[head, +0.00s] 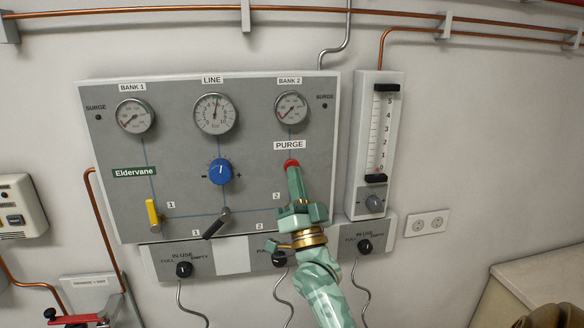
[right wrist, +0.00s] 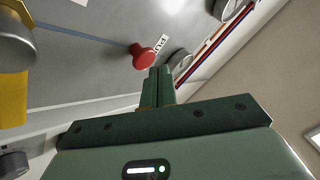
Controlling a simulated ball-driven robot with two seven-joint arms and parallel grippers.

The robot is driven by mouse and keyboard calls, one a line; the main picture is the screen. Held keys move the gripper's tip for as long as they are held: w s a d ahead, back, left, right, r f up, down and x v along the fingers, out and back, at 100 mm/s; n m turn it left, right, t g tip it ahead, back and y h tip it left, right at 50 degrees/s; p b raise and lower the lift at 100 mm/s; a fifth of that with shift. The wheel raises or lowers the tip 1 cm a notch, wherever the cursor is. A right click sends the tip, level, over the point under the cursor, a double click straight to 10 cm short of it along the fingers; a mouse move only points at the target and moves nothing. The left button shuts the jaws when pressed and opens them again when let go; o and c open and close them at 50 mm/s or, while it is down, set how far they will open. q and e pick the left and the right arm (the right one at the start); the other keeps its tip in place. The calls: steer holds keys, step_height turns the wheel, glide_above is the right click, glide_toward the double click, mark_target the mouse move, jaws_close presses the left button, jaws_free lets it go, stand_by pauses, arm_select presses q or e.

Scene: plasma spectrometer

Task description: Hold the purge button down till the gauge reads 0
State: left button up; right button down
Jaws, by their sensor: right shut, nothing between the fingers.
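The red purge button (head: 291,163) sits on the grey panel (head: 180,215) below the PURGE label. My right gripper (head: 293,172) is shut and empty, its fingertips right at the button and covering its lower part. In the right wrist view the button (right wrist: 143,56) stands out from the panel just beyond the fingertips (right wrist: 158,72); I cannot tell whether they touch or press it. The LINE gauge (head: 215,114) has its needle pointing roughly straight up, near mid-scale. The BANK 1 gauge (head: 134,117) and BANK 2 gauge (head: 291,108) have needles toward lower left. My left gripper is not in view.
A blue knob (head: 220,171), a yellow lever (head: 152,215) and a dark lever (head: 216,224) stand out from the panel left of my gripper. A flow tube (head: 382,130) is right of the panel. Several black knobs (head: 184,269) sit below.

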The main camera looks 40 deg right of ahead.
steer(key=shift+w+d, duration=0.15)
steer(key=shift+w, duration=0.15)
steer(key=shift+w+d, duration=0.25)
steer(key=shift+w, duration=0.2)
stand_by(0.8)
stand_by(0.4)
steer(key=shift+s+a+p, duration=0.45)
steer(key=shift+s+p, duration=0.05)
steer(key=shift+s, duration=0.3)
steer(key=shift+s, duration=0.1)
steer(key=s+a+p, duration=0.1)
steer(key=s, duration=0.1)
steer(key=s+a+p, duration=0.1)
steer(key=s, duration=0.1)
steer(key=shift+s+a, duration=0.1)
steer(key=shift+a, duration=0.1)
